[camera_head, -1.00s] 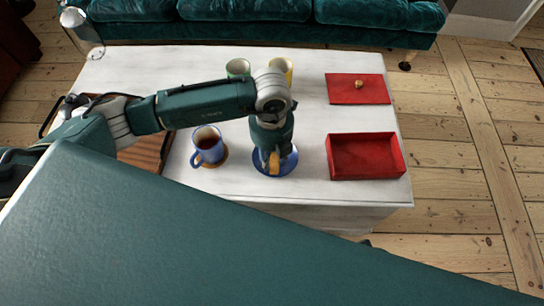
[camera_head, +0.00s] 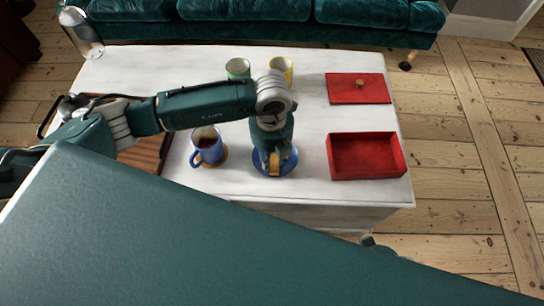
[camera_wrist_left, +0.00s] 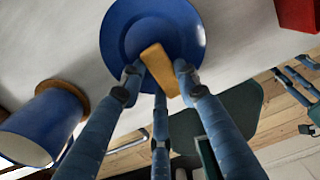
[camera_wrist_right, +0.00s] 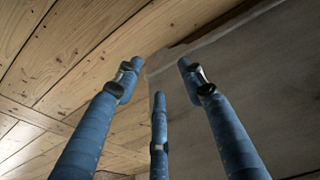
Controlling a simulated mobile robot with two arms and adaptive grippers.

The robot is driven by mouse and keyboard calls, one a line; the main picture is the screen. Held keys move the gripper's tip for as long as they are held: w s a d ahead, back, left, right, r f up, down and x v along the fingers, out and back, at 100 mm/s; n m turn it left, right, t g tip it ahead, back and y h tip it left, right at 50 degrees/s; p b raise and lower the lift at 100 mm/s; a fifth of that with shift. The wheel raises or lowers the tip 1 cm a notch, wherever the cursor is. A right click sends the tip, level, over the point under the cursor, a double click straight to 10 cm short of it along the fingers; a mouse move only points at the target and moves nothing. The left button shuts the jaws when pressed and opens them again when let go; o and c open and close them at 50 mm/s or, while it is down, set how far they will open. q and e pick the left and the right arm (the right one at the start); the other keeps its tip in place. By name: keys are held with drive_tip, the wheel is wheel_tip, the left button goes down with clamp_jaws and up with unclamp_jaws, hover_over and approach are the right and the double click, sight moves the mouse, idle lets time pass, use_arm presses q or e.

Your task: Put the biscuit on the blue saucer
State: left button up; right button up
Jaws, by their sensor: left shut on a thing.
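The biscuit (camera_head: 274,164) is a tan rectangular piece between the fingers of my left gripper (camera_head: 272,157). It also shows in the left wrist view (camera_wrist_left: 158,62), with the fingertips touching both its sides. The blue saucer (camera_head: 289,166) lies on the white table directly below. In the left wrist view the round saucer (camera_wrist_left: 190,35) is behind the biscuit. I cannot tell whether the biscuit touches the saucer. My right gripper (camera_wrist_right: 158,75) is open and empty, its fingers spread beside the table's side and above the floorboards.
A blue mug (camera_head: 208,150) with dark liquid stands on a coaster left of the saucer. An open red box (camera_head: 366,174) is on the right, with its red lid (camera_head: 345,95) behind. A green mug (camera_head: 238,68) and a yellow mug (camera_head: 283,66) stand at the back.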

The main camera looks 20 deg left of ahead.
sight(272, 161)
use_arm(q)
drive_tip(key=shift+f, duration=0.15)
drive_tip(key=o, duration=0.8)
use_arm(e)
drive_tip(key=shift+w+d+r, duration=0.1)
drive_tip(key=shift+w+r, duration=0.15)
drive_tip(key=shift+r, duration=0.25)
use_arm(q)
drive_tip(key=shift+r, duration=0.2)
use_arm(e)
drive_tip(key=shift+s, duration=0.1)
use_arm(q)
drive_tip(key=shift+r+p, duration=0.5)
drive_tip(key=shift+r, duration=0.05)
wheel_tip(272, 161, up, 12)
drive_tip(key=p, duration=0.1)
drive_tip(key=shift+f, duration=0.15)
use_arm(e)
drive_tip(key=s+f, duration=0.3)
drive_tip(key=f, duration=0.5)
drive_tip(key=shift+s+d+g, duration=0.2)
drive_tip(key=shift+s+g, duration=0.05)
drive_tip(key=shift+g, duration=0.05)
drive_tip(key=shift+f, duration=0.1)
